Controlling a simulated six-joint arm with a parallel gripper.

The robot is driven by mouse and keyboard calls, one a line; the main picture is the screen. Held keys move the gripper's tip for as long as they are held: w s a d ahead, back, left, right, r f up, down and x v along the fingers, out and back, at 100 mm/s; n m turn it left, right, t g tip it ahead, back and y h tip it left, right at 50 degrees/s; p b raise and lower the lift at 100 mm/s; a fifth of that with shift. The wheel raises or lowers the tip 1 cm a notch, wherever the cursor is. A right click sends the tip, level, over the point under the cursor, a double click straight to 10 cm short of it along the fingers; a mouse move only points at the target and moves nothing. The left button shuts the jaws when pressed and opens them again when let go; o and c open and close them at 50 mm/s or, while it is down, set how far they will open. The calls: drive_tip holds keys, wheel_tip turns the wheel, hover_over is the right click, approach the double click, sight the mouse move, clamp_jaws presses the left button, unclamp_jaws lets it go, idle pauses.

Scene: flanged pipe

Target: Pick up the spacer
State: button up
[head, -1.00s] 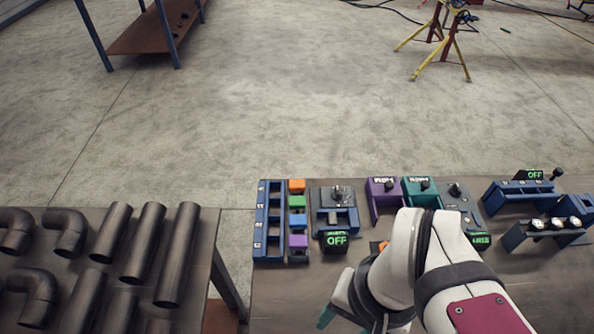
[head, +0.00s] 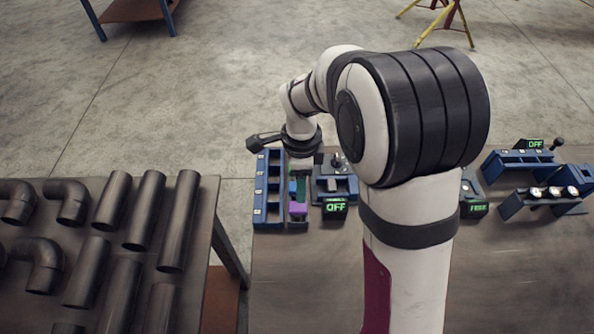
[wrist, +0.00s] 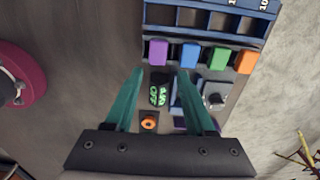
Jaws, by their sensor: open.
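My gripper (head: 300,190) is open and points down above the row of coloured blocks. In the wrist view its two teal fingers (wrist: 160,72) are spread with nothing held between them. The blocks sit in a row in a narrow dark rack: a purple block (wrist: 158,52), a blue block (wrist: 189,54), a green block (wrist: 218,59) and an orange block (wrist: 246,62). The purple block lies just beyond the fingertips. In the head view the purple block (head: 298,209) shows below the fingers, while my arm covers the rack's far end. I cannot tell which block is the spacer.
A blue slotted rack (head: 261,190) stands left of the blocks. A device with an OFF display (head: 335,209) stands close on their right. More blue fixtures (head: 540,197) are at the bench's right. Dark pipes (head: 113,200) fill the left table.

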sight(298, 207)
drive_tip(key=f, duration=0.8)
drive_tip(key=shift+s+a+f, duration=0.15)
drive_tip(key=shift+s+a, duration=0.05)
drive_tip(key=shift+a, duration=0.1)
clamp_jaws()
